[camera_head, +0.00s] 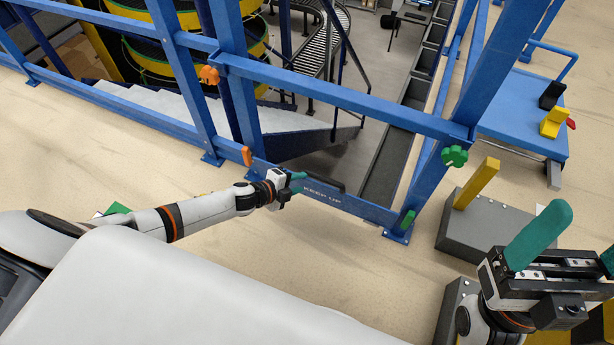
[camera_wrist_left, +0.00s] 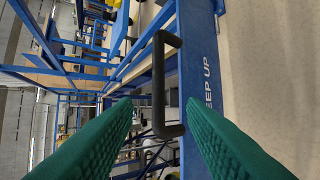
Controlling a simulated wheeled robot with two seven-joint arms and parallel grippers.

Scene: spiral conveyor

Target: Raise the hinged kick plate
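The kick plate (camera_head: 358,207) is a blue board lettered "KEEP UP", low between two blue posts. In the left wrist view the plate (camera_wrist_left: 197,50) runs down the picture, with a black bar handle (camera_wrist_left: 158,85) on it. The handle also shows in the head view (camera_head: 327,184). My left gripper (camera_head: 300,181) is at the plate, just left of the handle in the head view. Its green fingers (camera_wrist_left: 158,104) are spread, with the handle ahead of and between them, apart from both. My right gripper (camera_head: 580,232) is open and empty at lower right.
An orange tab (camera_head: 246,156) and a green tab (camera_head: 407,220) sit near the plate's ends. A green knob (camera_head: 454,156) and an orange knob (camera_head: 209,75) are on the blue frame. A grey block (camera_head: 480,219) stands right; the floor before the plate is clear.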

